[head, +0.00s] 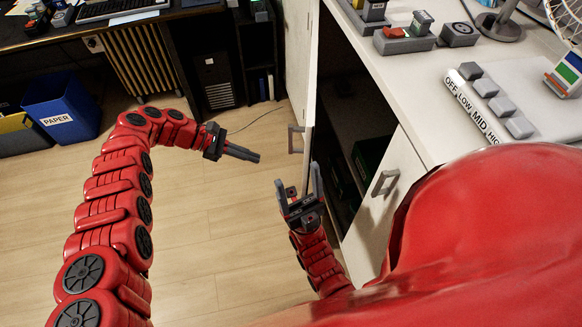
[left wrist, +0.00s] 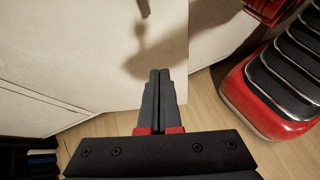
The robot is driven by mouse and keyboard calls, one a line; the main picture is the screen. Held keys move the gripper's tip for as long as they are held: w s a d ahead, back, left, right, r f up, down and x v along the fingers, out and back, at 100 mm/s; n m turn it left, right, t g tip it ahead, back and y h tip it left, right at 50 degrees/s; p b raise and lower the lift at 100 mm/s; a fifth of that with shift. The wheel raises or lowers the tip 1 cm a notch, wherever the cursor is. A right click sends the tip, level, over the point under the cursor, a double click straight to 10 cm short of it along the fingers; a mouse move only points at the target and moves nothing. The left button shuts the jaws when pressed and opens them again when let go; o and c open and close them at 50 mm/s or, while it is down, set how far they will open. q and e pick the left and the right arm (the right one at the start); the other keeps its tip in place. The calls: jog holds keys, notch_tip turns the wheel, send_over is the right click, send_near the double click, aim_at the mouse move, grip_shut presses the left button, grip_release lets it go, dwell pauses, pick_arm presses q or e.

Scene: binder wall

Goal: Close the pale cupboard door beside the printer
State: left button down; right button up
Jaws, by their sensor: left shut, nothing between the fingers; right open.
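The pale cupboard door (head: 299,60) stands open at the far side of the cupboard under the white counter, seen nearly edge-on, with a grey handle (head: 296,140) near its near edge. The other pale door (head: 390,205) is flush with the front and has its own grey handle. My left gripper (head: 257,157) is shut and empty, to the left of the open door and apart from it. The left wrist view shows its shut fingers (left wrist: 158,78) before a pale panel (left wrist: 100,50). My right gripper (head: 298,182) is open and empty in front of the cupboard opening. I cannot identify a printer.
The cupboard's dark inside (head: 345,120) shows a dark green item (head: 372,155). The white counter (head: 440,75) carries small devices and a labelled strip (head: 478,108). A blue paper bin (head: 60,105) stands far left. The wooden floor (head: 200,220) between is clear.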

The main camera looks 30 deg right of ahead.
pick_arm(q)
jog(key=s+d+f+g+p, duration=0.1)
jog(key=s+d+p, duration=0.1)
jog(key=s+d, duration=0.5)
jog(key=shift+s+d+f+n, duration=0.2)
jog(key=shift+d+f+n, duration=0.1)
jog(key=shift+d, duration=0.65)
